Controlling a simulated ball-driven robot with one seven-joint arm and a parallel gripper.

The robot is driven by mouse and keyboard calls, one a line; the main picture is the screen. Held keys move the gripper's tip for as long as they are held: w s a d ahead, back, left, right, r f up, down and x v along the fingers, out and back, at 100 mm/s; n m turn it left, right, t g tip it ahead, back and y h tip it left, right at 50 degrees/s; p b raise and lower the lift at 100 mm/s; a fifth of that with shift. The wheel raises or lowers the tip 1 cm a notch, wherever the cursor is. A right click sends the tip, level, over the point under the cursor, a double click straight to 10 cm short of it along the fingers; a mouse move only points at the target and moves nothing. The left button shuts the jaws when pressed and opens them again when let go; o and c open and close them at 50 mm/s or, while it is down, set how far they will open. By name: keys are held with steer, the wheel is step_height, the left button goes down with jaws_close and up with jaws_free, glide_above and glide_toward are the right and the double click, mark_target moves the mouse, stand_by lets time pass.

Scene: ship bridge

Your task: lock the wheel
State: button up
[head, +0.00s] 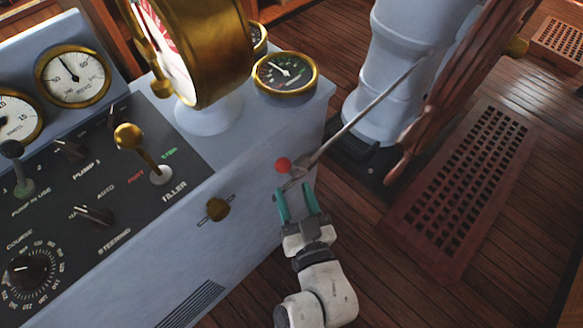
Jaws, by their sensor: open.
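The wooden ship's wheel (455,75) stands at the upper right, seen nearly edge-on, in front of a white pedestal (395,75). A thin metal lever (375,100) slopes down and left from beside the pedestal toward a red knob (283,164). My gripper (295,190) is open, with its teal fingers pointing up the picture just below the red knob. The fingers look empty. I cannot tell whether they touch the lever's end. The lever's root is not clear at the pedestal.
A grey console (255,150) with gauges, switches and a brass-knobbed lever (130,137) fills the left, close beside my gripper. A brass latch (217,209) sticks out of its side. A red floor grating (465,180) lies right; bare planks (415,290) are in front.

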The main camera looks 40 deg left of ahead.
mark_target(286, 172)
steer(key=p+x, duration=0.1)
steer(key=x, duration=0.5)
steer(key=shift+w+a, duration=0.2)
steer(key=shift+a, duration=0.15)
steer(key=shift+c, duration=0.3)
jaws_close()
